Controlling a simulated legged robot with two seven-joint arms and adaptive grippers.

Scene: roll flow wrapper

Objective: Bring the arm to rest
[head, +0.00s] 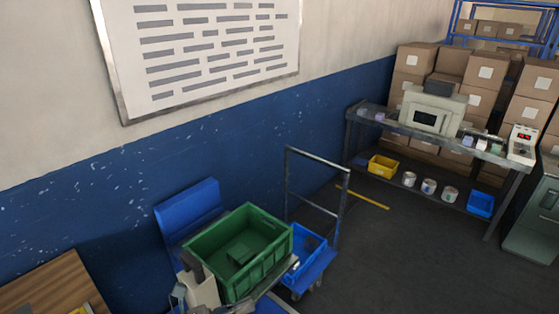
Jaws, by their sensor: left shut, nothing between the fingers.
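My left gripper (191,264) is a small dark shape at the bottom of the head view, above a pale part of my arm. It is shut with nothing in it. It stands at the left side of a green crate (213,246); I cannot tell whether it touches the crate. My right gripper is not in view.
A cart (345,205) with a blue bin (308,238) stands right of the crate. A workbench (465,145) holds a beige machine (436,110); cardboard boxes (484,70) are stacked behind. A wooden surface (45,290) is at lower left. Open floor (385,265) lies front right.

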